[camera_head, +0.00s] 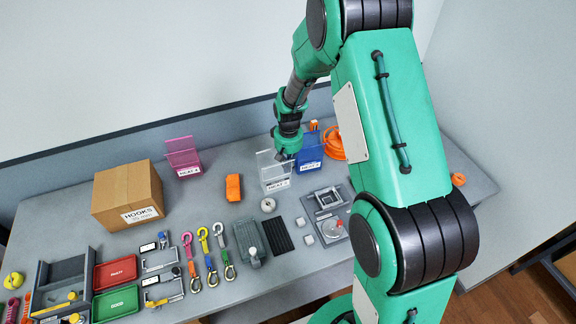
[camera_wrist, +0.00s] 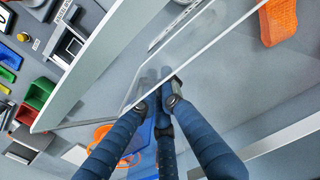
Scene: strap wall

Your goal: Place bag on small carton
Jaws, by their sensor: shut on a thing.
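A brown carton (camera_head: 128,195) labelled HOOKS stands at the left back of the table; it is the only carton I can make out. I cannot pick out a bag for certain. My gripper (camera_head: 285,155) is low over the table at the clear stand (camera_head: 274,177) with a white label, right of the carton. In the wrist view my dark blue fingers (camera_wrist: 160,92) are closed at the edge of its clear panel (camera_wrist: 195,62). The exact contact is partly hidden by the fingers. The stand appears to be on or just above the table.
A blue stand (camera_head: 309,150) and orange coil (camera_head: 333,142) are close to my gripper's right. A pink stand (camera_head: 183,157) and orange bundle (camera_head: 233,187) are left of it. Hooks, trays and fixtures crowd the front. Grey table (camera_head: 205,195) is bare between carton and bundle.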

